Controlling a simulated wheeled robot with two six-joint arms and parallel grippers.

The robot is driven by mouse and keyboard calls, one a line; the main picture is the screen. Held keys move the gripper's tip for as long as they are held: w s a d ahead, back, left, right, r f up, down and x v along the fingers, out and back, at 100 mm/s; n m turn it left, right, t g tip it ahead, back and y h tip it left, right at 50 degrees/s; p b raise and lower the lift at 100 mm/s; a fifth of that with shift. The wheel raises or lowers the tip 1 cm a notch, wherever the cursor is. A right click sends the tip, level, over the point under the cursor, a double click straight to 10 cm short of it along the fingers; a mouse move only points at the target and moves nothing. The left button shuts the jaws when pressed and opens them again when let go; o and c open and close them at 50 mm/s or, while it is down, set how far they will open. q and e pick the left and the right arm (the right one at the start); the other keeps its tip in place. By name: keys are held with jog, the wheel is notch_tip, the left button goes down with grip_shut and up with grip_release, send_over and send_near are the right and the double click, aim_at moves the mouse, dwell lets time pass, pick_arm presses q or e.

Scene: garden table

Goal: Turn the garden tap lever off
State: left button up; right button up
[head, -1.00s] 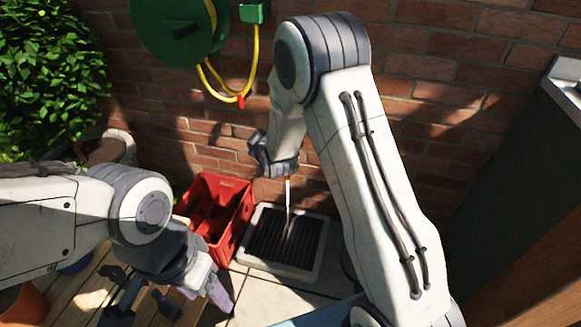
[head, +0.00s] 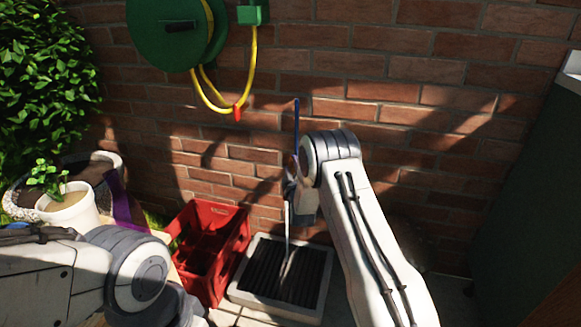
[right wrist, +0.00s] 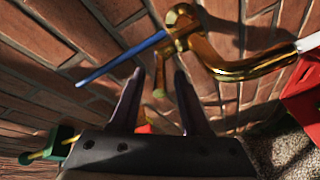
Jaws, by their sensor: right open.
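The brass tap (right wrist: 185,28) sticks out from the brick wall in the right wrist view, with its curved spout (right wrist: 250,68) to the right. Its long blue lever (right wrist: 125,58) reaches left and down from the tap. In the head view the lever (head: 297,125) stands upright against the wall. A pale water stream (head: 287,235) falls below the tap, which is mostly hidden there by my right arm. My right gripper (right wrist: 159,74) is open and empty, its fingertips just short of the tap and lever. My left gripper is below the picture edge; only its arm shows.
A red crate (head: 240,245) stands left of the grated drain (head: 240,290) that catches the water. A green hose reel (head: 150,40) with yellow hose hangs upper left on the wall. A white plant pot (head: 72,212) stands at left. The wall right of the tap is clear.

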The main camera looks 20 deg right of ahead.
jog(key=shift+b+x, duration=0.45)
jog(key=shift+x, duration=1.35)
grip_shut()
jog(key=shift+d, duration=0.25)
